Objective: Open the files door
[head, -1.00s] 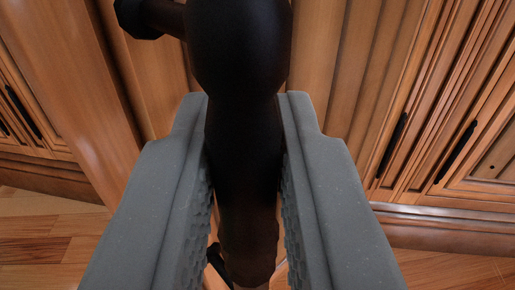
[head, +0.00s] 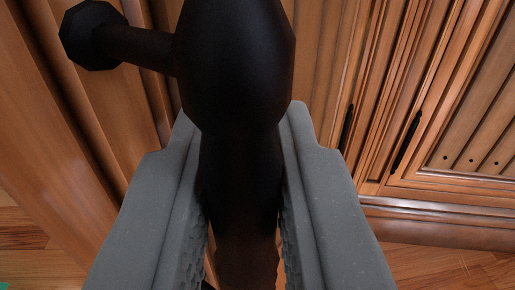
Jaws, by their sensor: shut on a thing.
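My gripper (head: 243,200) is in the lower middle of the head view, its two grey fingers on either side of a dark handle (head: 238,70). The fingers are shut on the handle's narrower lower part. The handle has a thick rounded body above the fingers and a side post with a faceted knob (head: 92,35) at the upper left. A wooden panel (head: 60,120) with vertical mouldings stands behind it at the left; I cannot tell whether it is the files door. The handle and fingers hide part of the wood behind them.
At the right stand wooden cabinet doors with slim dark pulls (head: 406,142) and a panel with small dark holes (head: 472,160). A wooden base moulding (head: 440,222) runs below them. Wooden floor (head: 440,268) shows at the lower right and lower left.

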